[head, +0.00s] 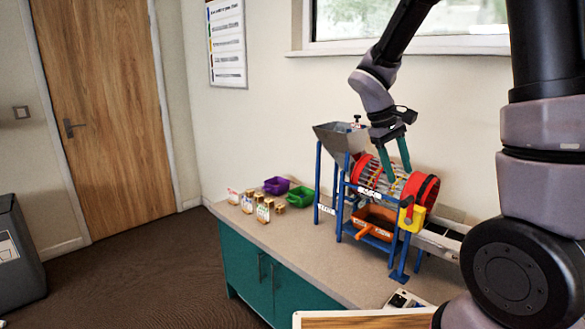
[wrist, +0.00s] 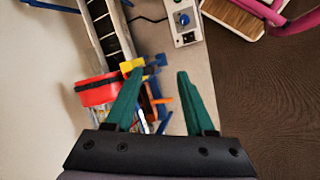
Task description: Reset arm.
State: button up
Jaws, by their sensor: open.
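My gripper (head: 397,158) is at the end of my arm, in front of and above the sorting machine's drum (head: 383,180) in the head view. Its two green fingers are apart with nothing between them. In the wrist view my gripper (wrist: 156,88) is also open and empty. The red end of the drum (wrist: 97,90) shows beside the left finger, with a yellow part (wrist: 132,67) near its tip. Whether a finger touches the machine I cannot tell.
The machine has a grey hopper (head: 338,137), blue legs and an orange bin (head: 374,222). Purple (head: 277,185) and green (head: 300,196) bins and several small jars (head: 263,210) stand left on the counter (head: 290,240). A control box (wrist: 184,22) and conveyor (wrist: 108,30) lie nearby.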

jog(key=s+a+r+m+t+y, duration=0.1)
jog(key=s+r+m+t+y, duration=0.5)
jog(key=s+r, duration=0.8)
notch_tip(320, 180, up, 3)
jog(key=shift+a+f+m+t, duration=0.15)
jog(key=shift+a+m+t, duration=0.15)
jog(key=shift+m+t, duration=0.65)
jog(key=shift+s+m+g, duration=0.1)
jog(key=shift+m+g, duration=0.15)
